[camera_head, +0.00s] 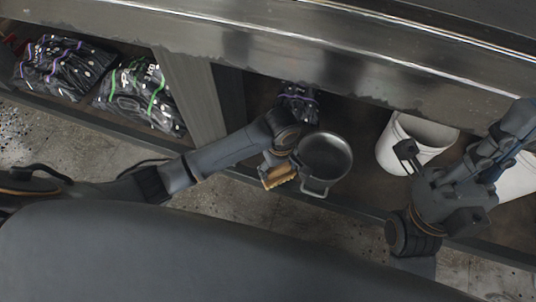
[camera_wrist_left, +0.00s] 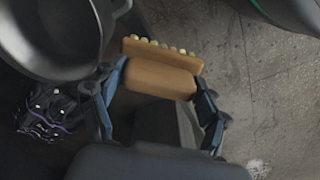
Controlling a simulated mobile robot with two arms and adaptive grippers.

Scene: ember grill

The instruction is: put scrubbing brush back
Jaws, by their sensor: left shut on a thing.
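The scrubbing brush (camera_head: 277,176) is an orange-brown block with pale bristles. My left gripper (camera_head: 279,158) is shut on it, in front of the low shelf and beside a dark metal pot. In the left wrist view the brush (camera_wrist_left: 158,76) lies between the two fingers of the left gripper (camera_wrist_left: 160,88), its bristle tufts along the far edge.
The dark pot (camera_head: 326,156) stands close to the brush; it also shows in the left wrist view (camera_wrist_left: 58,38). White buckets (camera_head: 391,157) stand at right. Black bags (camera_head: 142,97) lie on the left shelf, past a divider (camera_head: 192,92). A metal counter (camera_head: 300,50) overhangs. Concrete floor (camera_head: 262,212) is clear.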

